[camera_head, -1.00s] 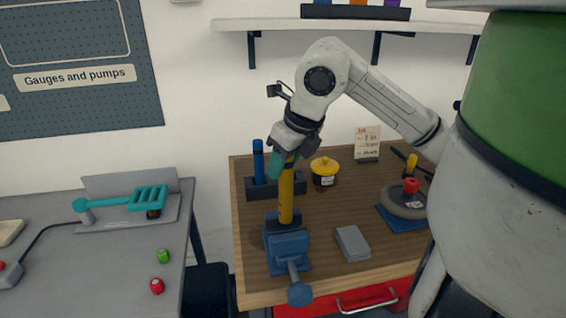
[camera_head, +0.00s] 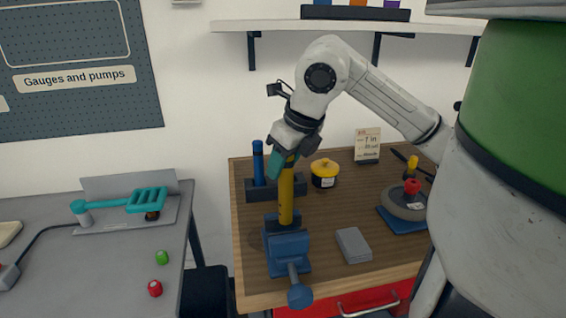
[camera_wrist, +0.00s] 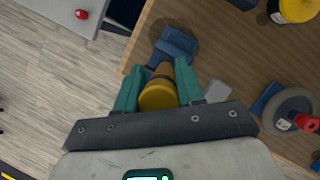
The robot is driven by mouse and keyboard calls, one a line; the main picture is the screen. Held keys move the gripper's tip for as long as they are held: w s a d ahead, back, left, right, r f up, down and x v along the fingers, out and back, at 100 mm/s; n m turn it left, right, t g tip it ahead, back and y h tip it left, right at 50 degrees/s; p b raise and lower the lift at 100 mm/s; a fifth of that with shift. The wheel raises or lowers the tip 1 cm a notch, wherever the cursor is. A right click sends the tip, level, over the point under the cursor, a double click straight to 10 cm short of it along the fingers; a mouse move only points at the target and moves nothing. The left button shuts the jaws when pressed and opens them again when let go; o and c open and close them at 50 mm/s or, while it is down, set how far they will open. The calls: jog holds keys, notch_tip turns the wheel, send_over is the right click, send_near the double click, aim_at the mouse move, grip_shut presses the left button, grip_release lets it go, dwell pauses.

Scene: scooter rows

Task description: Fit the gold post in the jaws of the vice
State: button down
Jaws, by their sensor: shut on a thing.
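The gold post (camera_head: 286,197) stands upright with its lower end at the jaws of the blue vice (camera_head: 288,251). Whether its foot is fully seated between the jaws cannot be told. My gripper (camera_head: 287,160) is shut on the upper end of the post, from above. In the wrist view the two teal fingers sit on either side of the post (camera_wrist: 158,93), and the vice (camera_wrist: 172,50) shows beyond it, partly hidden by the post.
On the wooden bench (camera_head: 330,275) are a grey block (camera_head: 353,244), a yellow-lidded pot (camera_head: 324,172), a rack (camera_head: 273,188) with a blue post, and a wheel on a blue base (camera_head: 405,203). A grey table (camera_head: 90,270) stands at the left.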

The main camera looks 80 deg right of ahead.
aim_at(283, 189)
jog(key=shift+f+b, duration=3.15)
jog(key=shift+b, duration=0.95)
jog(key=c, duration=0.6)
grip_release()
jog(key=v, duration=1)
jog(key=shift+s+r, duration=0.2)
jog(key=shift+r, duration=0.1)
